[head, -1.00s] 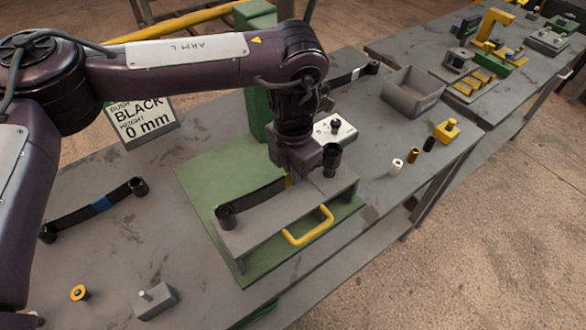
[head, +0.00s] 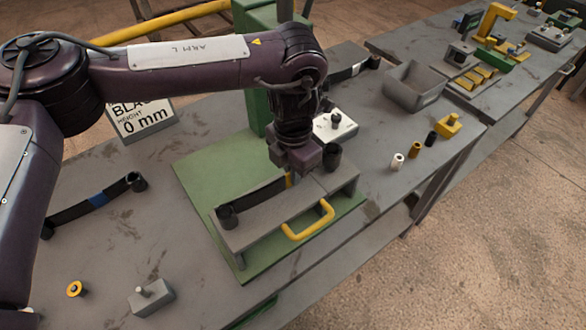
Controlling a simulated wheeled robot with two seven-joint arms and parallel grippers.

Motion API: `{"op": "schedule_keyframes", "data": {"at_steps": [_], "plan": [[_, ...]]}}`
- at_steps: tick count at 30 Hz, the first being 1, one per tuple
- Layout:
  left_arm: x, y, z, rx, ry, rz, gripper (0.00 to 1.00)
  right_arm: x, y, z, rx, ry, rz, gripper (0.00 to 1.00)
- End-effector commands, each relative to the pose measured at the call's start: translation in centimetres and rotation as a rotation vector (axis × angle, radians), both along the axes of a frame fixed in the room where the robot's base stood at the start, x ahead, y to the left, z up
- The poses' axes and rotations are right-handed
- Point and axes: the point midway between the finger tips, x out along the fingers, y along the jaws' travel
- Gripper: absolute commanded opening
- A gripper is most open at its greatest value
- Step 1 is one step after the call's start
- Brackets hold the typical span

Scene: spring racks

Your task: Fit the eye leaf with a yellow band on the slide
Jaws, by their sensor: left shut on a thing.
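The eye leaf with a yellow band (head: 258,196) is a dark strip with a round eye at each end. It lies lengthwise along the grey slide (head: 262,226), which has a yellow handle (head: 308,220) on its front. One eye is at the slide's left end, the other near its right end. My left gripper (head: 292,170) is shut on the leaf near its middle, at the yellow band, which is mostly hidden. I cannot tell whether the leaf is seated or just above the slide. My right gripper is not in view.
A leaf with a blue band (head: 98,200) lies at the left. A sign (head: 142,117) stands behind the green plate (head: 205,170). A grey bin (head: 415,88) and several small bushes, one white (head: 397,161), are at the right. A grey block with a pin (head: 152,298) is in front.

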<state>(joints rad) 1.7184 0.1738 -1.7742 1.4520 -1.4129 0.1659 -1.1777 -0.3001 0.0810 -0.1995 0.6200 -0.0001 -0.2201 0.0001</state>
Motion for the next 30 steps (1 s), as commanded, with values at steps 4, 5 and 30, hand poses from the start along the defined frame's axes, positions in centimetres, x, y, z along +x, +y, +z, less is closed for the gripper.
{"op": "schedule_keyframes", "data": {"at_steps": [4, 5, 30], "plan": [[0.08, -0.07, -0.22, -0.002, -0.003, 0.0, 0.0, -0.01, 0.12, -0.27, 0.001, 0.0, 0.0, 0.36], [0.08, -0.07, -0.28, -0.002, -0.003, 0.0, 0.0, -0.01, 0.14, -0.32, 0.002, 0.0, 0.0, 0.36], [-0.05, 0.05, -0.79, 0.002, 0.002, 0.0, 0.37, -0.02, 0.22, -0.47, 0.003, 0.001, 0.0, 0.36]]}}
